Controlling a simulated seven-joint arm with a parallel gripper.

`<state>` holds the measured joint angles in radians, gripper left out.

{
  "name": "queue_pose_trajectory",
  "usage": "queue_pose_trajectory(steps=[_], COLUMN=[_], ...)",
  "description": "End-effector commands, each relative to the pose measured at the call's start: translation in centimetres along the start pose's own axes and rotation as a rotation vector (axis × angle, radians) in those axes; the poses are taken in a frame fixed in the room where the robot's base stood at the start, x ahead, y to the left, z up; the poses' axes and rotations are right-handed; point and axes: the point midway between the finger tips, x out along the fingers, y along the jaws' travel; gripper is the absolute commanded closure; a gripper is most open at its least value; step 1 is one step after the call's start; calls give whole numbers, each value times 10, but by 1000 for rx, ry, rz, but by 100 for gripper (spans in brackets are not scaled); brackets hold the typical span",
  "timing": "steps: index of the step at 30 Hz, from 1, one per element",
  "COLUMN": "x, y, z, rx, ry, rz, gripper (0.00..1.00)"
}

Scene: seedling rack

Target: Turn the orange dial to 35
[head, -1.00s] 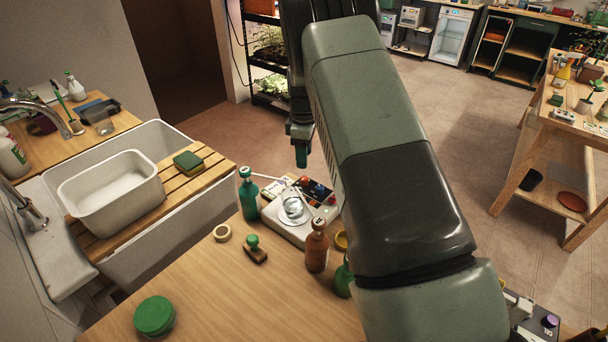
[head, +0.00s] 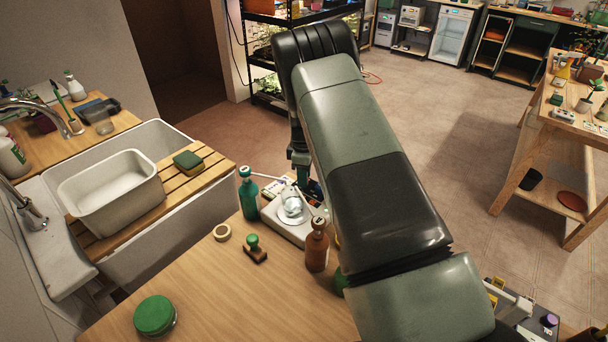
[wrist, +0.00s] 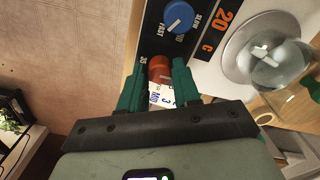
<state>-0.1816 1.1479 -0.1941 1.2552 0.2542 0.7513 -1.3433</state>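The orange dial (wrist: 160,68) shows in the wrist view on the dark panel of a white device, below a blue dial (wrist: 178,17). My gripper (wrist: 160,72) has its two green fingers apart, one on each side of the orange dial. I cannot tell whether they touch it. A "35" mark is printed left of the dial; the dial's lower part and the pointer's exact setting are unclear. In the head view my gripper (head: 302,182) is over the back of the device (head: 285,226), and my arm hides much of the panel.
A glass flask (head: 292,204) sits on the device. A teal bottle (head: 248,196) stands to its left and a brown bottle (head: 317,247) in front. A stamp (head: 255,252), a tape roll (head: 222,232) and a green-lidded jar (head: 154,316) are on the wooden counter.

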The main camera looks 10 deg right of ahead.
Motion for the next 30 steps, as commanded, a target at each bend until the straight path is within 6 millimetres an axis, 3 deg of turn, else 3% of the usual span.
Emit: queue_pose_trajectory(steps=[1,6,17,30], x=[0,0,0,0], y=[0,0,0,0], z=[0,0,0,0], rx=[0,0,59,403], ry=[0,0,-1,-4], rz=[0,0,0,-1], gripper=[76,100,100,100])
